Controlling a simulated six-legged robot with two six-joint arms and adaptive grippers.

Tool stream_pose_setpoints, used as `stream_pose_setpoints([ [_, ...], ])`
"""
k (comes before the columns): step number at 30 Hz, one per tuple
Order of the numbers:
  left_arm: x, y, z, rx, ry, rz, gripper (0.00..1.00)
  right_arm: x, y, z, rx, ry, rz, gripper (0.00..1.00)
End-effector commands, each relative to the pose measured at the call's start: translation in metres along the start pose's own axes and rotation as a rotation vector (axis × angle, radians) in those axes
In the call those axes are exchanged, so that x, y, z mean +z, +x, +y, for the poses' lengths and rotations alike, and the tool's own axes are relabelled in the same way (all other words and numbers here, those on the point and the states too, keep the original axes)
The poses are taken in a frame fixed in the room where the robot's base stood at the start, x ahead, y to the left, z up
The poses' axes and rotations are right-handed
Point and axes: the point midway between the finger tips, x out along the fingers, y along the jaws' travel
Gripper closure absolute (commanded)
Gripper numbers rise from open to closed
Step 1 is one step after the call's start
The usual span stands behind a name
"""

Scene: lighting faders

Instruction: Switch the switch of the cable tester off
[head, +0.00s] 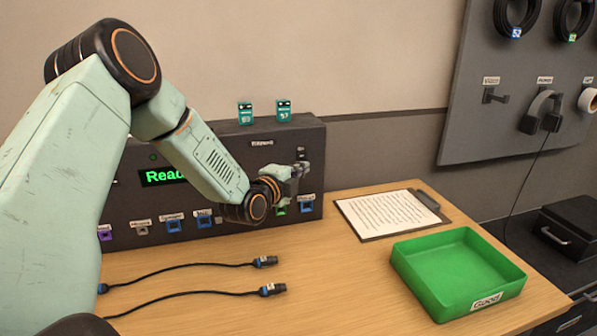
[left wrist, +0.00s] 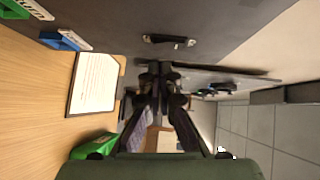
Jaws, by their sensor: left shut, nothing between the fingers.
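The cable tester (head: 85,205) is a dark box at the back of the table, with a green lit display reading "Read…", partly hidden by my left arm. A small dark fitting that looks like its switch (head: 301,154) shows near the panel's upper right; it also shows in the left wrist view (left wrist: 168,40). Its on or off position is too small to tell. My left gripper (head: 301,169) is shut and empty, close to the panel just below that fitting. In the left wrist view its fingertips (left wrist: 160,72) are together; contact cannot be told. My right gripper is out of view.
Two green modules (head: 264,112) stand on top of the tester. Coloured sockets (head: 173,226) line its lower front. Two black cables (head: 266,262) lie on the table. A clipboard (head: 391,214) and a green tray (head: 459,272) are at right. The table between cables and tray is clear.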

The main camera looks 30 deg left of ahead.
Motion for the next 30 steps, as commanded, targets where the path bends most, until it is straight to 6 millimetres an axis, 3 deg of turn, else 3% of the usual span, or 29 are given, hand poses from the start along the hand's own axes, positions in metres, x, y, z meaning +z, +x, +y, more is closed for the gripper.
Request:
stream_pose_setpoints([
  [6, 0.011, 0.011, 0.001, 0.001, 0.000, 0.000, 1.00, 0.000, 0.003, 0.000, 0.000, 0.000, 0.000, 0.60],
  [30, 0.018, 0.017, 0.001, -0.055, 0.053, -0.001, 1.00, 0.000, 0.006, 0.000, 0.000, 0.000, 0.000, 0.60],
])
